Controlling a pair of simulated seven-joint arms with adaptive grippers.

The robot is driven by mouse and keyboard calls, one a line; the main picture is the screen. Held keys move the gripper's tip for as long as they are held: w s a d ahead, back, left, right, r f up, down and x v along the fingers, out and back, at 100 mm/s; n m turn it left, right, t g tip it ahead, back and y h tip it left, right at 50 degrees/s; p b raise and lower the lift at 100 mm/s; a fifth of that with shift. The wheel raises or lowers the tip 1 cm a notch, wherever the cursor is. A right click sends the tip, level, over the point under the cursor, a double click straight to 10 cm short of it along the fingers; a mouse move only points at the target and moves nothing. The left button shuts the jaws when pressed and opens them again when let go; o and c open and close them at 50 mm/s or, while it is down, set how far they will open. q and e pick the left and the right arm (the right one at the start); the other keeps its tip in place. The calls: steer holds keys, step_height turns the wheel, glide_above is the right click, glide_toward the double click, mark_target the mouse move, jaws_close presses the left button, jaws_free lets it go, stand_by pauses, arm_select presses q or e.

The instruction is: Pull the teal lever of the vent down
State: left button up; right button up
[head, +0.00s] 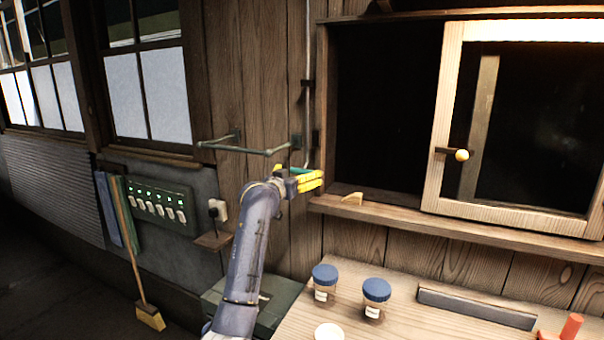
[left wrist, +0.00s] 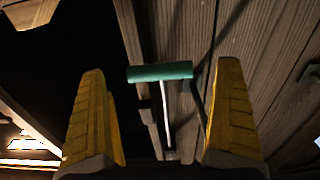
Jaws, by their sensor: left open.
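The vent's lever has a teal handle (head: 297,171), which shows in the head view at the lower end of a thin rod beside the dark window opening. In the left wrist view the teal handle (left wrist: 160,72) lies crosswise between the two yellow fingers, with its pale rod running away behind it. My left gripper (head: 301,178) is open at the handle, with a finger on each side. A gap shows between the handle and each finger in the wrist view, and no grip is visible. My right gripper is not in view.
A green wall bar (head: 240,149) juts out just left of my left gripper. A window ledge (head: 400,213) and a sliding wooden frame with a round knob (head: 462,155) are to the right. Two blue-lidded jars (head: 324,274) stand on the wooden table below.

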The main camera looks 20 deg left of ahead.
arm_select(q)
steer(key=shift+w+d, duration=0.2)
steer(key=shift+w, duration=1.1)
steer(key=c, duration=1.6)
step_height(320, 180, down, 5)
steer(key=shift+r, duration=0.1)
steer(key=o, duration=1.6)
